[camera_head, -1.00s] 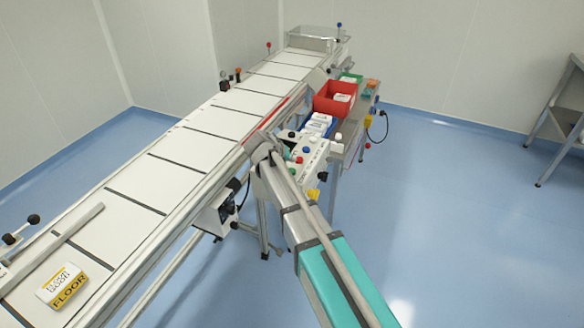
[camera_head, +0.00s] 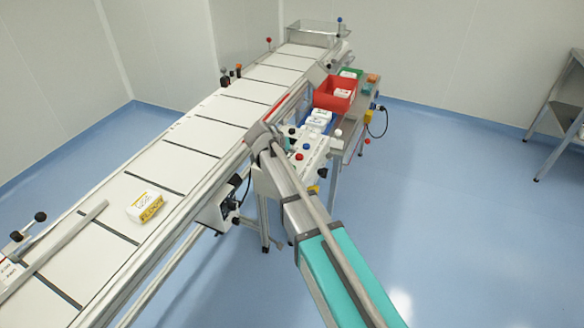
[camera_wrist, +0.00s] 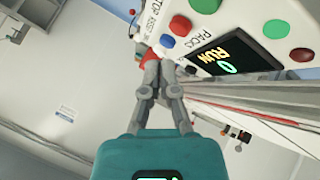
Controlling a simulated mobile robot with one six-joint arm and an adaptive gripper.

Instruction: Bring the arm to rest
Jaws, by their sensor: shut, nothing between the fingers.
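My gripper (camera_wrist: 158,70) shows in the wrist view with its two fingers together and nothing between them. Its fingertips appear close to the control panel (camera_wrist: 255,35) and the conveyor's side rail; I cannot tell whether they touch. In the head view my arm reaches from the lower right toward the conveyor edge, and the gripper itself cannot be made out there. The control panel (camera_head: 311,150) stands just right of the arm's far end. In the wrist view its lit display (camera_wrist: 226,56) reads RUN and 0.
A white and yellow pack (camera_head: 146,206) lies on the conveyor (camera_head: 203,139). A grey table (camera_head: 560,105) stands far right. Blue floor is clear between.

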